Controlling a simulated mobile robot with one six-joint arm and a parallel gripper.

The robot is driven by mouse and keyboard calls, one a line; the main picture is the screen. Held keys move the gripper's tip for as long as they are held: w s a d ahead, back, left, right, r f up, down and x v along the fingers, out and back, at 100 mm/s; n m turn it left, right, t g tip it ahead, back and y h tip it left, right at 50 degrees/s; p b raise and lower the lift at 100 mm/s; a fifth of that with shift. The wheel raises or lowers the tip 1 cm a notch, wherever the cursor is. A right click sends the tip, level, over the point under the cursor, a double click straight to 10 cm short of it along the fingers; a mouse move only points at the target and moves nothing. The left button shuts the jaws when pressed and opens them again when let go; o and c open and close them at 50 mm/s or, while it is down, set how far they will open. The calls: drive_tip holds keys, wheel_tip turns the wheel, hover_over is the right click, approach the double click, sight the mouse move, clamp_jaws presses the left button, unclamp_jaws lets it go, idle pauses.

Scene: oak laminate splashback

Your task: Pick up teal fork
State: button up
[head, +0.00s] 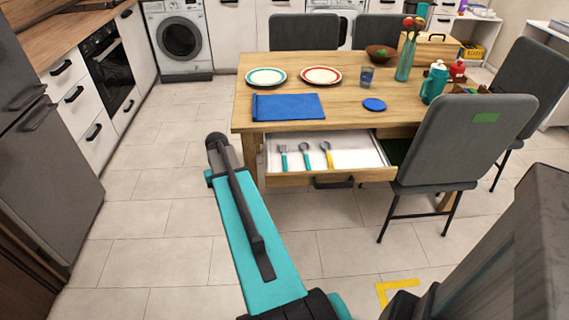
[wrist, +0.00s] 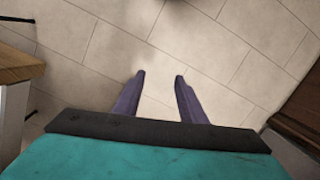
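The teal fork (head: 283,158) lies in the open drawer (head: 352,179) under the table's front edge, leftmost of three utensils. Its head looks narrow, but the tines are too small to make out. My gripper (wrist: 161,76) shows in the wrist view with its two purple fingers apart and only floor tiles between them. In the head view my arm reaches up to the left of the drawer, and its fingers cannot be made out there. The fork does not show in the wrist view.
A spoon-like utensil (head: 305,156) and a yellow-handled one (head: 327,155) lie beside the fork. The table (head: 340,102) above carries plates, a blue mat (head: 288,106) and bottles. A grey chair (head: 462,140) stands right of the drawer. Floor left of the table is clear.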

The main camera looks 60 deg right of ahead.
drive_tip(key=s+d+r+m+t, duration=0.1)
drive_tip(key=s+d+r+m, duration=0.15)
drive_tip(key=d+r, duration=0.85)
wheel_tip(320, 180, up, 11)
drive_tip(key=m+h+b, duration=0.1)
hover_over(285, 162)
drive_tip(key=shift+t, duration=0.3)
drive_tip(key=shift+f, duration=0.15)
drive_tip(key=shift+f, duration=4.2)
drive_tip(key=shift+f, duration=0.1)
drive_tip(key=shift+d+f, duration=0.1)
drive_tip(key=shift+f, duration=2.4)
